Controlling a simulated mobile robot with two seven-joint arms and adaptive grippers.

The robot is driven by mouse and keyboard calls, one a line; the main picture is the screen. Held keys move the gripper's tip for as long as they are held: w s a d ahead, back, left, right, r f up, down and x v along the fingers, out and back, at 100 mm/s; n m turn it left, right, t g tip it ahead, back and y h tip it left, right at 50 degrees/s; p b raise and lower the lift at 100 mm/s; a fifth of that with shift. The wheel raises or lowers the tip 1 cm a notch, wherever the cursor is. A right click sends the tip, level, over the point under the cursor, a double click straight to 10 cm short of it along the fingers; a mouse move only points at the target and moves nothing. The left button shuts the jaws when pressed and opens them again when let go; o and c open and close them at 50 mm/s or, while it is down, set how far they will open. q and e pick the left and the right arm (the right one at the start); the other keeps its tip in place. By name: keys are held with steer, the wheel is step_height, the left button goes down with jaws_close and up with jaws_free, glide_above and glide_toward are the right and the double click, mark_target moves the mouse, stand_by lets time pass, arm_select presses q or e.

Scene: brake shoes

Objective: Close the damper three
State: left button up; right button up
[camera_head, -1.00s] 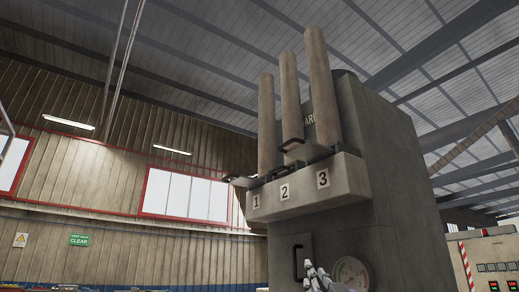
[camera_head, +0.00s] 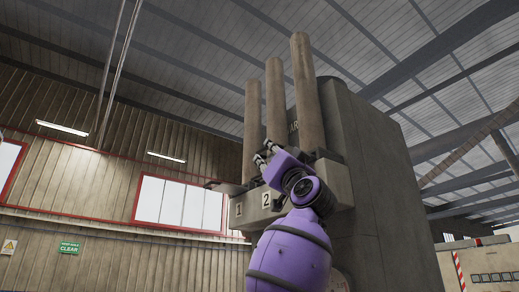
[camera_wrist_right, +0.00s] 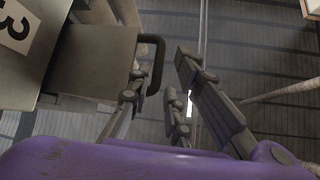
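The grey box with damper labels 1 and 2 (camera_head: 266,199) is on the front of a tall machine, below three upright pipes. Label 3 is hidden behind my right arm in the head view, but it shows in the right wrist view (camera_wrist_right: 15,25). Beside it, a flat grey plate with a dark handle, which looks like damper three (camera_wrist_right: 95,60), sticks out. My right gripper (camera_head: 266,153) is raised in front of the box. In the wrist view its fingers are spread, with the handle (camera_wrist_right: 156,62) near the gap between them; contact is unclear. My left gripper is not in view.
The damper one plate (camera_head: 222,186) juts out at the left of the box. The pipes (camera_head: 304,95) rise just behind my right gripper. The machine's side (camera_head: 385,180) stands to the right. Open air lies left of the box.

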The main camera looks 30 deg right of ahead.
mark_target(264, 150)
steer(key=x, duration=0.4)
steer(key=shift+w+d+r, duration=0.15)
steer(key=shift+d+r, duration=0.1)
steer(key=shift+d, duration=0.05)
steer(key=shift+w+a+r, duration=0.1)
steer(key=shift+w+r, duration=0.15)
steer(key=shift+c, duration=0.2)
steer(key=shift+w, duration=0.1)
jaws_close()
